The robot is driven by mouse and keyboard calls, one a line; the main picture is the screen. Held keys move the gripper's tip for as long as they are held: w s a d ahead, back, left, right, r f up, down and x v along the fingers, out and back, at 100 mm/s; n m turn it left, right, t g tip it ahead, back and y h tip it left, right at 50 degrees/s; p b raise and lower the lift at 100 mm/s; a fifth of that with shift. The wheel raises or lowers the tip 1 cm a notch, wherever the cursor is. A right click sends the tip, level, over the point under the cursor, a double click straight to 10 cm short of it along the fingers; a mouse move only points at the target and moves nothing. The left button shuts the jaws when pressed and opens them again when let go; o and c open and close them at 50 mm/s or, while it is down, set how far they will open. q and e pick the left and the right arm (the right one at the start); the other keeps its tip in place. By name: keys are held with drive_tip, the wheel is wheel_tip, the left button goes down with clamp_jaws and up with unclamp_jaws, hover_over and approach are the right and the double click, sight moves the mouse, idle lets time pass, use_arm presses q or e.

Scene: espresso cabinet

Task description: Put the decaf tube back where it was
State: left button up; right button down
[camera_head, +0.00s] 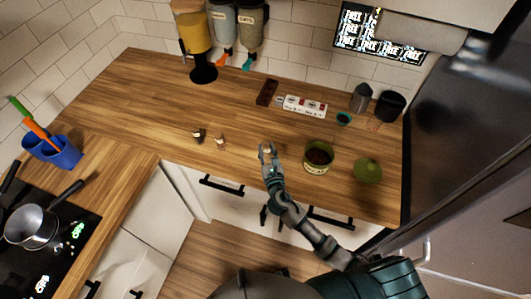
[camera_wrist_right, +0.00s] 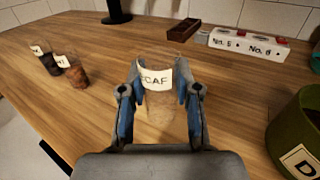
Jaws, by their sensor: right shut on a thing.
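My right gripper (camera_head: 268,151) is over the wooden counter, left of the open green canister (camera_head: 318,157). In the right wrist view its fingers (camera_wrist_right: 160,95) are shut on a clear tube, the decaf tube (camera_wrist_right: 157,78), whose white label reads "ECAF". The tube looks upright with pale brown contents; whether its bottom touches the counter I cannot tell. A white block marked "No. 5" and "No. 6" (camera_wrist_right: 247,45) stands behind to the right, also in the head view (camera_head: 305,106). My left gripper is not in view.
Two small labelled tubes (camera_head: 198,136) (camera_head: 220,141) stand to the left. A round green lid (camera_head: 368,170) lies right of the canister. A dark brown open box (camera_head: 267,92) sits beside the white block. The counter's left middle is clear.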

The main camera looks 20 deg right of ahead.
sight(269, 158)
drive_tip(key=shift+w+d+f, duration=0.45)
drive_tip(key=shift+d, duration=0.1)
wheel_tip(269, 158, down, 3)
drive_tip(key=shift+a+r+b, duration=0.1)
drive_tip(key=shift+r+b, duration=0.1)
drive_tip(key=shift+b, duration=0.4)
drive_tip(key=shift+a+f, duration=0.1)
drive_tip(key=shift+a, duration=0.65)
drive_tip(key=c, duration=1.3)
unclamp_jaws()
drive_tip(key=o, duration=0.4)
drive_tip(key=shift+d, duration=0.2)
drive_tip(key=shift+o, duration=0.4)
drive_tip(key=shift+d, duration=0.5)
drive_tip(key=shift+s, duration=0.35)
drive_tip(key=s, duration=0.3)
drive_tip(key=s+a, duration=0.1)
drive_tip(key=s, duration=0.6)
drive_tip(key=shift+s+a+b, duration=0.25)
drive_tip(key=shift+s+b, duration=0.05)
drive_tip(key=shift+s, duration=0.1)
drive_tip(key=shift+s+d, duration=0.1)
drive_tip(key=shift+s, duration=0.15)
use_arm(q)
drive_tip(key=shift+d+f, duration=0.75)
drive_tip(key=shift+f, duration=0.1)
use_arm(e)
drive_tip(key=shift+s+d, duration=0.1)
